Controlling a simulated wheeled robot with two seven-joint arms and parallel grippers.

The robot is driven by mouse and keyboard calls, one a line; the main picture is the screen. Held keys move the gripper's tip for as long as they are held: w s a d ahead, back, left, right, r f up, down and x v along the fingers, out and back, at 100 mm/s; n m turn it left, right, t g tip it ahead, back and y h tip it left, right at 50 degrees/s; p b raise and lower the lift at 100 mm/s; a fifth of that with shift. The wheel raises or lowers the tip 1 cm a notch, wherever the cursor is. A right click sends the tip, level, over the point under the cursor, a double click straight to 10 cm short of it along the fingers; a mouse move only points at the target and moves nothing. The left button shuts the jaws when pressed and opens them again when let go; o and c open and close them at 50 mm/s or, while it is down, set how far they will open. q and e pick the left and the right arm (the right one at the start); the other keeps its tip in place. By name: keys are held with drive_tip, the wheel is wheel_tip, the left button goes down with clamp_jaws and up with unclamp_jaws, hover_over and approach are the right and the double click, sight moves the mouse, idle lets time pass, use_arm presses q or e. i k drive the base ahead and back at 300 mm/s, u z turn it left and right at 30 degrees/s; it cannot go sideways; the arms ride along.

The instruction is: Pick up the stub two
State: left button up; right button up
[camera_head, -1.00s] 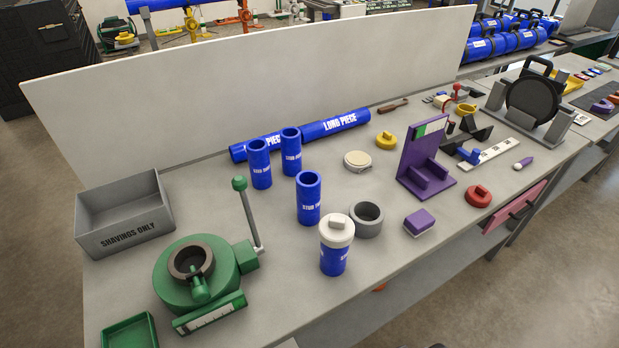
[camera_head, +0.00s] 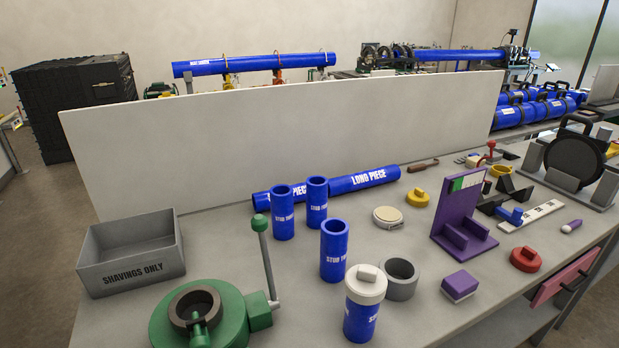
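Blue stub pipes stand upright on the workbench. Two are close together at the back, the left back stub (camera_head: 283,218) and the right back stub (camera_head: 317,207). A front stub (camera_head: 335,253) stands nearer, and another blue stub (camera_head: 361,324) wears a white cap (camera_head: 365,287). Their white labels start with "STUB", but the number words are too small or cut off to read surely, so I cannot tell which is stub two. Neither of my grippers is in view.
A grey shavings bin (camera_head: 130,265) and a green tool with an upright lever (camera_head: 215,320) stand left. The long blue pipe (camera_head: 365,180) lies behind the stubs, before a white panel (camera_head: 280,140). A grey ring (camera_head: 400,280) and purple stand (camera_head: 465,225) are right.

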sight(334, 231)
drive_tip(key=u, duration=1.9)
drive_tip(key=k, duration=1.15)
drive_tip(key=z, duration=0.75)
drive_tip(key=i, duration=0.5)
drive_tip(key=z, duration=0.05)
